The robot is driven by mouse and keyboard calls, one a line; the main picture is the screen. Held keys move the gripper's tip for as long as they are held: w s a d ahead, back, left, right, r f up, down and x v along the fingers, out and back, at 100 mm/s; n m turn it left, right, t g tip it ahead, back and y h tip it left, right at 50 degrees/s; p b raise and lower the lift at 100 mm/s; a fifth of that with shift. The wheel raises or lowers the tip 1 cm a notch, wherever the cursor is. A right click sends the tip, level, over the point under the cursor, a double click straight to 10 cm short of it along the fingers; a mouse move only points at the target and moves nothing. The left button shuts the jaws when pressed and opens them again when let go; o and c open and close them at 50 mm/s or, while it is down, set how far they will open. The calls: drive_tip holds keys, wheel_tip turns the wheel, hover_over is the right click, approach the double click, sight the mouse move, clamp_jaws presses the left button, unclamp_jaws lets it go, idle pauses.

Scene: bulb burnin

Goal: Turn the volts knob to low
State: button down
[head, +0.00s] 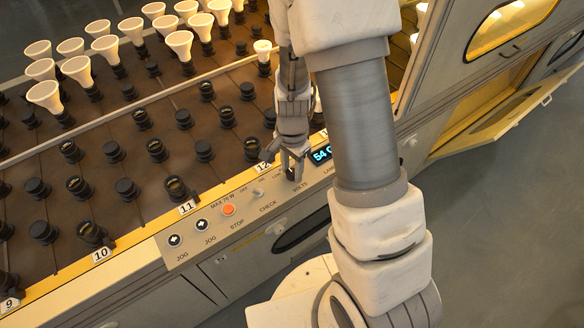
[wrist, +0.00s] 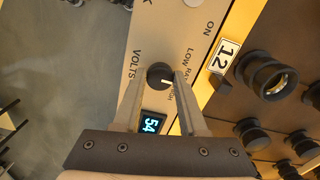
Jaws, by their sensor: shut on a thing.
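The volts knob (wrist: 158,74) is a small round black knob with a white pointer mark, on the beige control panel in the wrist view. Its mark points to the lower right of the picture, toward the HIGH label. The LOW label lies farther up, with the partly covered RATED label between. My gripper (wrist: 159,79) is shut on the knob, one finger on each side. In the head view my gripper (head: 292,168) reaches down to the panel at the VOLTS label and largely hides the knob. The blue display (wrist: 152,124) beside it shows 54.
The panel also carries an orange stop button (head: 228,210), jog buttons (head: 174,240) and a check switch (head: 258,192). Behind it is a brown rack (head: 120,150) of black sockets, several holding white bulbs. An open oven door (head: 500,124) stands at right.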

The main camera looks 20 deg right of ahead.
sight(292, 173)
drive_tip(key=shift+n, duration=0.3)
drive_tip(key=n, duration=0.3)
drive_tip(key=shift+n+b, duration=0.3)
drive_tip(key=shift+n, duration=1.8)
drive_tip(key=shift+c, duration=2.2)
unclamp_jaws()
wheel_tip(292, 173, up, 18)
drive_tip(key=p, duration=0.4)
drive_tip(key=shift+f, duration=0.25)
